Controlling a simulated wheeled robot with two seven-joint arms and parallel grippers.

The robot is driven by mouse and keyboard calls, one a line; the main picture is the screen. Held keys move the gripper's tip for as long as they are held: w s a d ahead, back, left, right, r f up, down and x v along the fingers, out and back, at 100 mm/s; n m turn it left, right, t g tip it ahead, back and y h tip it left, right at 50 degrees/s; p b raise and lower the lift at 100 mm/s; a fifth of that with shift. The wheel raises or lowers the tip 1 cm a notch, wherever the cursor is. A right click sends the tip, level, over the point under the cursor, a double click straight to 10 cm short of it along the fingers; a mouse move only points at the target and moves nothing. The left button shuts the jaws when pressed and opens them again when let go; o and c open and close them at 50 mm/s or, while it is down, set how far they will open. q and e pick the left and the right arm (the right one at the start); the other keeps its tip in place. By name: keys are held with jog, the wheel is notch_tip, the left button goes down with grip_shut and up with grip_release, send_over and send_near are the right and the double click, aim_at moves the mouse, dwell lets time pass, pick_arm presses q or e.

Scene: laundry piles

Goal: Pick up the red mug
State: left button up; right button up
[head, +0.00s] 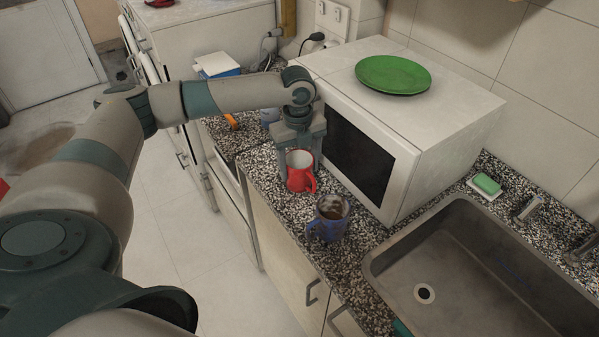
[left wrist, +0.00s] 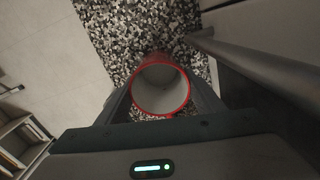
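The red mug (head: 301,178) stands upright on the speckled counter (head: 277,209), in front of the microwave door. Its white inside and red rim show from above in the left wrist view (left wrist: 161,90). My left gripper (head: 299,172) points down over the mug, with one finger on each side of it. In the left wrist view the fingers (left wrist: 161,100) flank the mug; I cannot tell whether they touch it. The mug's handle points toward the front right in the head view. My right gripper is not in view.
A blue mug (head: 329,217) with dark contents stands close to the red mug. The white microwave (head: 437,135) with a green plate (head: 393,74) on top is right beside the gripper. A sink (head: 480,275) and green sponge (head: 486,184) are to the right.

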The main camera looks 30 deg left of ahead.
pick_arm(q)
jog(key=shift+c, duration=0.7)
jog(key=shift+r, duration=0.1)
jog(key=shift+w+r, duration=0.1)
jog(key=shift+r, duration=0.1)
notch_tip(320, 180, up, 10)
jog(key=b, duration=0.2)
jog(key=shift+f+b, duration=0.25)
jog(key=shift+b, duration=0.15)
jog(key=shift+f, duration=0.1)
